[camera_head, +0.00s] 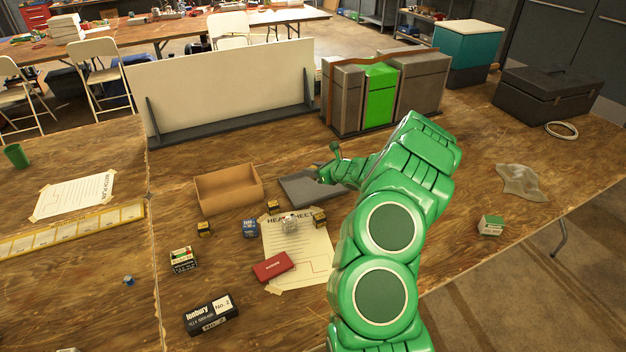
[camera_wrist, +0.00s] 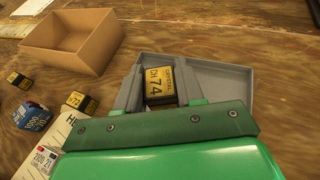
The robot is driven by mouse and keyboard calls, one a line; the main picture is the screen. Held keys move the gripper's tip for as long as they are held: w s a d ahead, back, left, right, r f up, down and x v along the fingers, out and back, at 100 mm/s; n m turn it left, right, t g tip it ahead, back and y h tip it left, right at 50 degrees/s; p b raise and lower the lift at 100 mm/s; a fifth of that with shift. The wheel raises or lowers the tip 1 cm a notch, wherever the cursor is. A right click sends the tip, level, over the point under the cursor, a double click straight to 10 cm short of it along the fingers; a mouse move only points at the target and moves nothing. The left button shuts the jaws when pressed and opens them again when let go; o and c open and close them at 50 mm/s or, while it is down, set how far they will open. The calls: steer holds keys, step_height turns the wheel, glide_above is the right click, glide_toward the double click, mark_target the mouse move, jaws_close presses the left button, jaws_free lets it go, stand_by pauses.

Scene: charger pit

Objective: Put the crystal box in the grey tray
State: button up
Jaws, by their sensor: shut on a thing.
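My gripper (camera_wrist: 158,88) is shut on a small black and yellow crystal box (camera_wrist: 159,85), whose label reads CRYSTAL CH 74. In the wrist view the box sits between the two grey fingers, with the grey tray (camera_wrist: 232,73) behind and around it. In the head view my gripper (camera_head: 325,172) is over the right part of the grey tray (camera_head: 298,188), and the held box is hard to make out there. I cannot tell whether the box touches the tray floor.
A cardboard box (camera_head: 228,190) stands open left of the tray. Similar small yellow boxes (camera_head: 273,206) (camera_head: 319,218) (camera_head: 204,228), a blue box (camera_head: 250,227) and a red case (camera_head: 273,266) lie nearby. A white panel (camera_head: 225,90) and grey and green cases (camera_head: 380,95) stand behind.

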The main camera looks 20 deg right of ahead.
glide_above(313, 186)
steer(key=shift+f, duration=3.5)
steer(key=shift+f, duration=0.1)
steer(key=o, duration=1)
